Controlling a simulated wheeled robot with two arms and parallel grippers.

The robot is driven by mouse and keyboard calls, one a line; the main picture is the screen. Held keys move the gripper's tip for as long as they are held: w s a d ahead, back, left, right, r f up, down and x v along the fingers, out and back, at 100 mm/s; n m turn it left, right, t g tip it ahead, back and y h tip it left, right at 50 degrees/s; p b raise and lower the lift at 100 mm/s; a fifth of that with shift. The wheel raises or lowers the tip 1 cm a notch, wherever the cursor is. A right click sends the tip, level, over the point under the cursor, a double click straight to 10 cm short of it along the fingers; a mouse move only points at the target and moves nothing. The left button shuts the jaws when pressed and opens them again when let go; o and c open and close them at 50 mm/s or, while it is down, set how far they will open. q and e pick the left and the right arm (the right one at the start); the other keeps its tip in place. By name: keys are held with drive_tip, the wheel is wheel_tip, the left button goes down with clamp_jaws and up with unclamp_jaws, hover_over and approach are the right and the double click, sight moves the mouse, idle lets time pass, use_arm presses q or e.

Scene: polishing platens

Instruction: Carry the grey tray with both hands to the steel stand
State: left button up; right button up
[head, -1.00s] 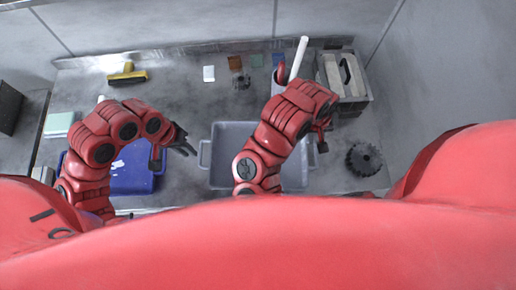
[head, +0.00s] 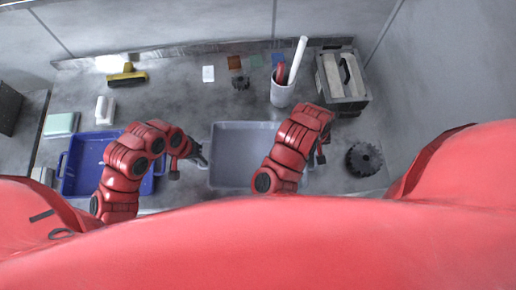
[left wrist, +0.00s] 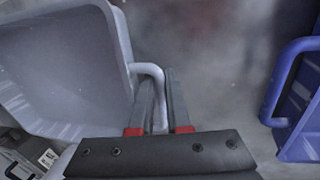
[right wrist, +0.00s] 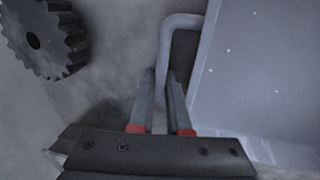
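The grey tray (head: 235,160) lies empty on the worktop in the middle of the head view. My left gripper (head: 201,157) is at its left handle. In the left wrist view, the fingers (left wrist: 162,98) are shut close on both sides of the handle, beside the tray wall (left wrist: 118,35). My right gripper (right wrist: 161,98) is likewise shut on the opposite handle (right wrist: 166,50), with the tray (right wrist: 245,75) beside it. In the head view, my right arm hides most of that handle. I cannot pick out a steel stand.
A blue tray (head: 77,172) stands left of the grey one. A dark gear (head: 364,159) lies to the right. Behind are a white cup (head: 282,96) with a white rod, a grey box (head: 343,80) and a yellow brush (head: 127,76).

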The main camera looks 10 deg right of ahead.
use_arm(q)
clamp_jaws()
use_arm(e)
clamp_jaws()
idle(0.9)
